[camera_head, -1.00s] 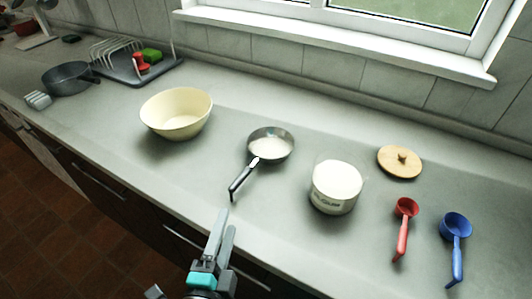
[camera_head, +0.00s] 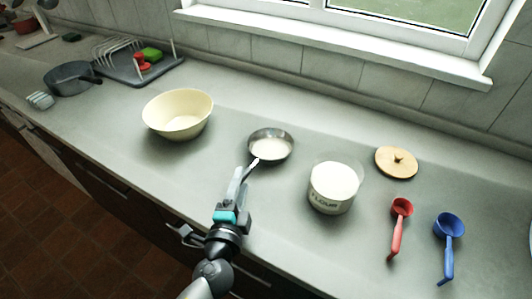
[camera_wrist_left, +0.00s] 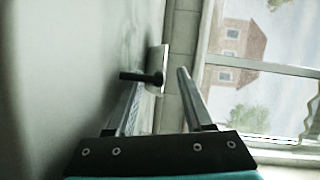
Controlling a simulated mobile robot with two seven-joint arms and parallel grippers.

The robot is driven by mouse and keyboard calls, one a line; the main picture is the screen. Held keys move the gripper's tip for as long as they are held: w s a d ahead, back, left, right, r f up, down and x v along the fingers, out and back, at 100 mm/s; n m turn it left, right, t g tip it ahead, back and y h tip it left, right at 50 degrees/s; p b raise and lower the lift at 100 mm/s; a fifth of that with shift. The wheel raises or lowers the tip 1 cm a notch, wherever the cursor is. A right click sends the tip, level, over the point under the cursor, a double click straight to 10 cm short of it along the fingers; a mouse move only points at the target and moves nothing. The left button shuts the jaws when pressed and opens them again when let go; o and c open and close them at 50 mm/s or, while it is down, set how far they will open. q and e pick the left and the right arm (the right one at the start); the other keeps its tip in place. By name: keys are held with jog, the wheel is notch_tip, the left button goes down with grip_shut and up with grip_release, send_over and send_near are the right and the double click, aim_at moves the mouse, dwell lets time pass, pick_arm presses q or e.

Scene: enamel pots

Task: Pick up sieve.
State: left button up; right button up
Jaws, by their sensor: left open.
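The sieve (camera_head: 271,147), a shallow round metal bowl with a pale inside and a dark handle, lies on the counter. My left gripper (camera_head: 243,176) is at its handle, on the near left side, and hides much of the handle in the head view. In the left wrist view the sieve (camera_wrist_left: 158,60) is seen nearly edge-on, with its dark handle pointing towards the gripper. My right gripper is not in view.
A cream bowl (camera_head: 178,114) stands left of the sieve. A flour canister (camera_head: 331,191) stands to its right, with a wooden lid (camera_head: 396,162), a red scoop (camera_head: 399,222) and a blue scoop (camera_head: 447,246) beyond. A dish rack and grey pan (camera_head: 70,79) are far left.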

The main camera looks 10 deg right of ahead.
pick_arm(q)
jog(key=shift+x, duration=1.25)
grip_shut()
